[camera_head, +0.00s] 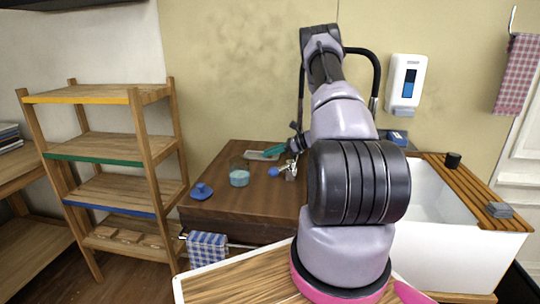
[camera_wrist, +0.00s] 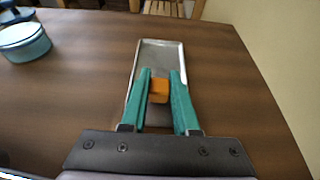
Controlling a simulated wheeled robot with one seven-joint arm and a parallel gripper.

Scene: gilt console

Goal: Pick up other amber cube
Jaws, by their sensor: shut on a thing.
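An amber cube (camera_wrist: 158,90) is between the two teal fingers of my gripper (camera_wrist: 159,80) in the wrist view. My gripper is shut on it. Behind and under the cube lies a narrow grey metal tray (camera_wrist: 161,54) on the brown table. I cannot tell how high the cube is above the tray. In the head view my gripper (camera_head: 275,150) is small, at the far side of the table by the tray (camera_head: 255,155); the cube cannot be made out there.
A small blue ball-like thing (camera_head: 273,172) and a metal cup (camera_head: 291,172) stand near my arm. A wooden shelf (camera_head: 115,146) is left, a white basin (camera_head: 455,225) right.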

